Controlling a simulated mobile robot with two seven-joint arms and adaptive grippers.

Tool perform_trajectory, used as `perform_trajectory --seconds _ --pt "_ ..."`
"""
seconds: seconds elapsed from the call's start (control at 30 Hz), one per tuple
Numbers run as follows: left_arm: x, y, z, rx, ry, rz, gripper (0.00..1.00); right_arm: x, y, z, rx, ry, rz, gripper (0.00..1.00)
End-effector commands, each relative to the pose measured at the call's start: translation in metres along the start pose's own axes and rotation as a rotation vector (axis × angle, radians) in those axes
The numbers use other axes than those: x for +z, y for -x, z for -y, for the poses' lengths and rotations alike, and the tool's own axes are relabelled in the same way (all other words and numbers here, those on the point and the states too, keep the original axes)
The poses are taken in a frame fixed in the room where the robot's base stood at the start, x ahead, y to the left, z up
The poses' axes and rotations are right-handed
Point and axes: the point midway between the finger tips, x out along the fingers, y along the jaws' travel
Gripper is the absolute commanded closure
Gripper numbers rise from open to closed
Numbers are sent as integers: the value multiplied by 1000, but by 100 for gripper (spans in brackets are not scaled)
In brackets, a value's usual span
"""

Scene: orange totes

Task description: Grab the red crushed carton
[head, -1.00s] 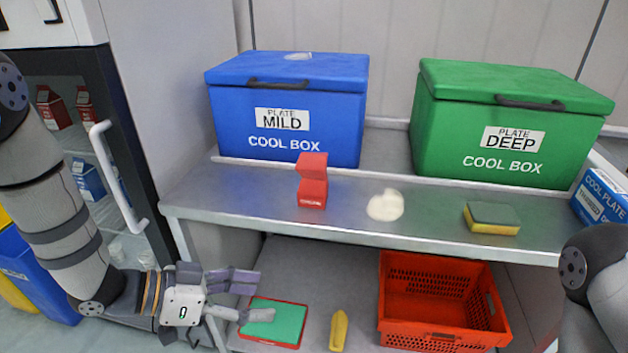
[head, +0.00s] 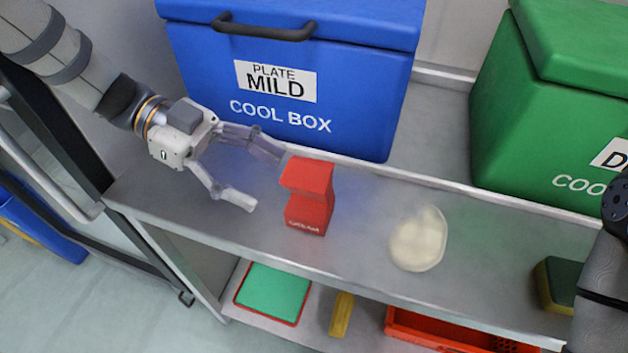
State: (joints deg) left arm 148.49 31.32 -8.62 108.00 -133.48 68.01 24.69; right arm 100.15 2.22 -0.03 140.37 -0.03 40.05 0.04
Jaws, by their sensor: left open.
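The red crushed carton (head: 312,196) stands upright on the metal shelf, with a dented waist and pale lettering low on its front. My left gripper (head: 268,181) is open just left of the carton, its fingers pointing toward it. The far finger's tip is close to the carton's upper left edge; I cannot tell whether it touches. Nothing is between the fingers. Part of my right arm shows at the right edge, but its gripper is out of view.
The blue cool box (head: 290,85) stands behind the carton and the green cool box (head: 560,120) is at right. A pale lump (head: 418,240) and a sponge (head: 558,284) lie to the right. Below are a green board (head: 273,292), a yellow item (head: 342,314) and an orange tote (head: 440,330).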

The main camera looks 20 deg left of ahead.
Motion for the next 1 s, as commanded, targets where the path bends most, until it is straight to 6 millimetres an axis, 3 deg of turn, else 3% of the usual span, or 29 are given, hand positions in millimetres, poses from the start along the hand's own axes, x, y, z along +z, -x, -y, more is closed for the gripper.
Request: perform_trajectory --seconds 0.4,0.67,0.87,1.0 --pt "0 -68 -8 0 3 -2 35 2 -6 0 1 0 14 60" --pt "-1 -74 -7 -3 -2 1 35 2 -6 0 1 1 15 60" --pt "-1 -74 -7 -3 -3 1 76 2 -6 0 1 1 15 60" --pt "-1 -74 -7 -3 -3 1 78 2 -6 0 1 1 14 60"
